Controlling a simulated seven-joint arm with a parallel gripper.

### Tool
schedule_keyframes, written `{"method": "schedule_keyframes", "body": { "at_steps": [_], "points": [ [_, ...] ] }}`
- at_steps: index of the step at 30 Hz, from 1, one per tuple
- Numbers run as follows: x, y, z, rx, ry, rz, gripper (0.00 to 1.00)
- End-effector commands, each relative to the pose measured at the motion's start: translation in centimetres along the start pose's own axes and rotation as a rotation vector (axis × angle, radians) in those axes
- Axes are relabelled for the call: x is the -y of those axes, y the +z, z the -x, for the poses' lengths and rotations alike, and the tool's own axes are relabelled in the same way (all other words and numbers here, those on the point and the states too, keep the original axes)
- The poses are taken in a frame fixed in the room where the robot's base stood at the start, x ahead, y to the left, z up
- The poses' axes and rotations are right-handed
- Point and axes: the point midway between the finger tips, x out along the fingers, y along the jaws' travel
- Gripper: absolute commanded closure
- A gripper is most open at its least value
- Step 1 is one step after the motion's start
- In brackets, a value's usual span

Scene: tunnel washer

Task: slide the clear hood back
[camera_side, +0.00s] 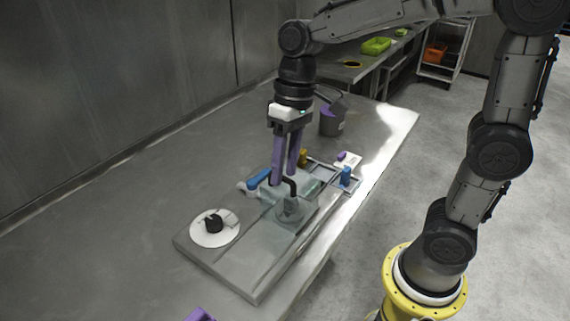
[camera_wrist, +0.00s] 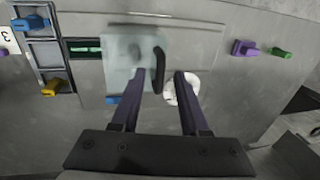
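The clear hood (camera_side: 290,211) is a pale see-through box on a grey base plate (camera_side: 226,268); it also shows in the wrist view (camera_wrist: 122,62). A black bent handle (camera_wrist: 159,62) stands on it, and shows in the side view (camera_side: 291,183). My gripper (camera_side: 284,180) is over the hood with its purple fingers pointing down. In the wrist view my gripper (camera_wrist: 159,76) is open, with the handle between its fingertips and gaps on both sides. I cannot tell how deep the fingers reach along the handle.
A white disc with a black knob (camera_side: 214,222) is at the plate's near-left end. Blue (camera_side: 346,175) and yellow (camera_side: 303,157) pieces stand by a tray at the far end. A grey bucket (camera_side: 331,121) stands behind. The bench at left is clear.

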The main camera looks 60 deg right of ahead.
Motion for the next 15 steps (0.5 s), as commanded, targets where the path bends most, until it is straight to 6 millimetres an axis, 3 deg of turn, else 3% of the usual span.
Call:
{"method": "schedule_keyframes", "body": {
  "at_steps": [1, 7, 15],
  "points": [
    [0.0, 0.0, 0.01, 0.0, 0.0, 0.0, 0.62],
    [0.0, 0.0, 0.04, 0.0, 0.0, 0.0, 0.98],
    [-0.01, 0.0, 0.06, 0.0, 0.0, 0.0, 1.0]
  ]
}}
